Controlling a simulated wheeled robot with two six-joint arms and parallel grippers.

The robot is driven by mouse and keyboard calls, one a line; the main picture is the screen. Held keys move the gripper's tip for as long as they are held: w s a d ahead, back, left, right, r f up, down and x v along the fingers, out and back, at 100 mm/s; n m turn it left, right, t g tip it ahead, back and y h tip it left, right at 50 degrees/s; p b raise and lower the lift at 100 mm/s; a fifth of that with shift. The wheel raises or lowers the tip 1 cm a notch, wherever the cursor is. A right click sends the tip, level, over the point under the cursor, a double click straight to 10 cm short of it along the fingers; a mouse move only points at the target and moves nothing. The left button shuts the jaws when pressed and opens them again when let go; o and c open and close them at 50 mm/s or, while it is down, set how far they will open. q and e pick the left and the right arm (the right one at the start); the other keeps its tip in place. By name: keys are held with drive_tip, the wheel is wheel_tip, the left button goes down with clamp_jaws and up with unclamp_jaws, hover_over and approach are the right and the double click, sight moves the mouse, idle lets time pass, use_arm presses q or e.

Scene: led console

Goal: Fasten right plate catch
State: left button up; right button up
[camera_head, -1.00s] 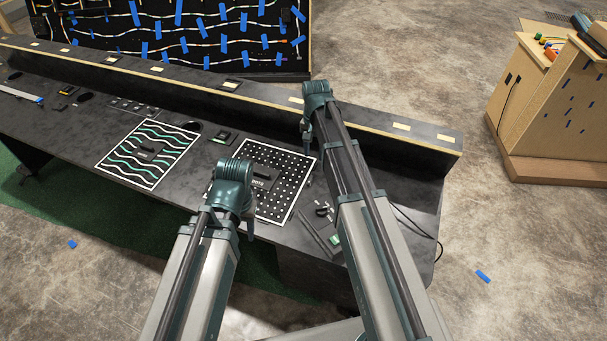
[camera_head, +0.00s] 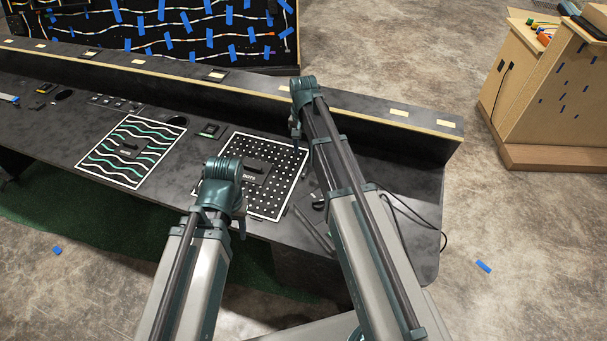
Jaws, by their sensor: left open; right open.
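The right plate (camera_head: 287,187) is a black panel with white dots and a white border, lying on the dark console (camera_head: 62,144). A dark raised piece (camera_head: 256,163) and a "DOTS" label sit at its middle; I cannot tell whether this is the catch or how it is set. My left gripper (camera_head: 242,226) hangs over the plate's near left part, mostly hidden by its wrist. My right gripper (camera_head: 296,128) points down by the plate's far right corner, also mostly hidden. No held object shows in either.
A second plate with wavy green and white lines (camera_head: 128,152) lies to the left. A raised ledge (camera_head: 245,87) runs along the console's back. Small dark parts and a cable (camera_head: 415,215) lie at the right end. A wooden cabinet (camera_head: 540,105) stands far right.

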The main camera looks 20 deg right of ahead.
sight(304, 174)
wheel_tip(304, 174, down, 11)
drive_tip(key=b, duration=1)
drive_tip(key=shift+f, duration=0.15)
drive_tip(key=shift+c, duration=0.3)
clamp_jaws()
